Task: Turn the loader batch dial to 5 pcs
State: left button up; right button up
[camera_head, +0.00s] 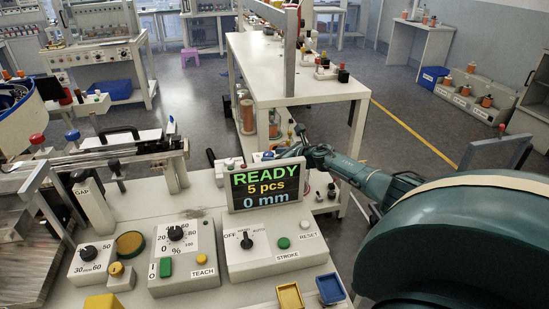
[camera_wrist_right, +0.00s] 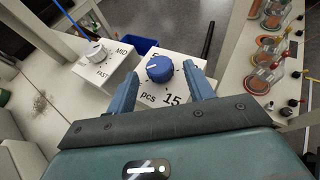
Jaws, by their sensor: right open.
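The batch dial is a blue knob (camera_wrist_right: 159,69) on a white box marked "pcs" and "15" in the right wrist view. Its white pointer line points to the upper left, toward a partly hidden "5". My right gripper (camera_wrist_right: 163,72) is open, with one blue finger on each side of the knob. I cannot tell whether the fingers touch it. In the head view the right gripper (camera_head: 298,150) is behind the display (camera_head: 266,186), which hides most of the dial box. The display reads "READY", "5 pcs" and "0 mm". My left gripper is not in view.
A white-knobbed dial box (camera_wrist_right: 103,60) marked "FAST" and "MID" stands left of the batch dial. A blue bin (camera_wrist_right: 142,43) lies behind. In front of the display is a stroke panel (camera_head: 272,251); a teach panel (camera_head: 184,270) is left of it.

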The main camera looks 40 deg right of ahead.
jog(key=shift+w, duration=0.25)
